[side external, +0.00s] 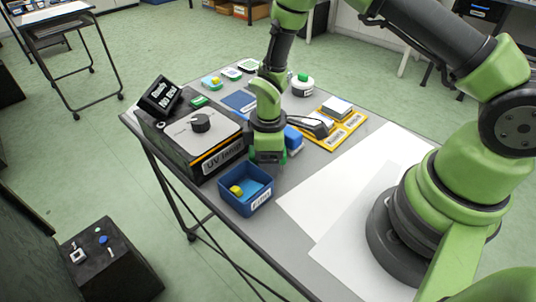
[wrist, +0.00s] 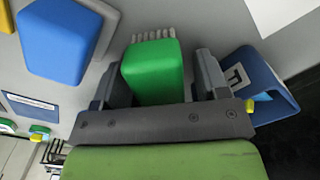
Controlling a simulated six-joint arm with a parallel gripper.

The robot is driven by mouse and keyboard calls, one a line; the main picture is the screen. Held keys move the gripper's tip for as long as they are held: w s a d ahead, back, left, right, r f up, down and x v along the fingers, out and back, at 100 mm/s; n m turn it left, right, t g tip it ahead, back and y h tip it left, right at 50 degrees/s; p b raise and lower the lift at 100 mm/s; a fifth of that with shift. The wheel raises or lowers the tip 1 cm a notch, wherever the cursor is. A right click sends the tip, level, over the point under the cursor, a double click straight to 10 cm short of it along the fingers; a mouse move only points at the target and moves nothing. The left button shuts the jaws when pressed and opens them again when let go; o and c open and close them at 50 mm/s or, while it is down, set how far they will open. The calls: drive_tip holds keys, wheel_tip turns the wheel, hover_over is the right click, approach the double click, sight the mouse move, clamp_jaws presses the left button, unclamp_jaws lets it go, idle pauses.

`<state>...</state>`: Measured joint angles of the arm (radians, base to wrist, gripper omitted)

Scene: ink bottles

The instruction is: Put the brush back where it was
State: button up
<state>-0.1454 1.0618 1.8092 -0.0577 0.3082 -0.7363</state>
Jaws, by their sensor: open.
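A green block with a row of pale bristles at its far end, which looks like the brush (wrist: 152,72), sits between the two fingers of my gripper (wrist: 162,80) in the wrist view. The fingers are apart, one on each side of it; I cannot tell whether either touches it. In the side view my gripper (side external: 268,157) points down close to the table, and only a bit of green shows beside it. A blue block (side external: 293,138) stands just behind the gripper; it also shows at upper left in the wrist view (wrist: 55,40).
A blue bin (side external: 236,205) with a yellow item inside stands left of the gripper, near the table edge. A black box with a knob (side external: 201,122) stands behind it. A yellow labelled tray (side external: 343,131) lies to the right. White sheets (side external: 330,205) cover the front table.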

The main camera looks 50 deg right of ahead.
drive_tip(key=s+d+r+m+t+y, duration=0.1)
drive_tip(key=s+r+m+t, duration=0.15)
drive_tip(key=r, duration=0.95)
drive_tip(key=s+r+m+t, duration=0.1)
drive_tip(key=s+r+m, duration=0.15)
drive_tip(key=r, duration=1.05)
drive_tip(key=s+r+m+t, duration=0.2)
drive_tip(key=s+r+m, duration=0.1)
drive_tip(key=s, duration=0.3)
drive_tip(key=s+d+r+m+t+y, duration=0.1)
drive_tip(key=s+r+m, duration=0.2)
drive_tip(key=s+m, duration=0.2)
drive_tip(key=shift+s+t, duration=0.35)
drive_tip(key=shift+s, duration=0.1)
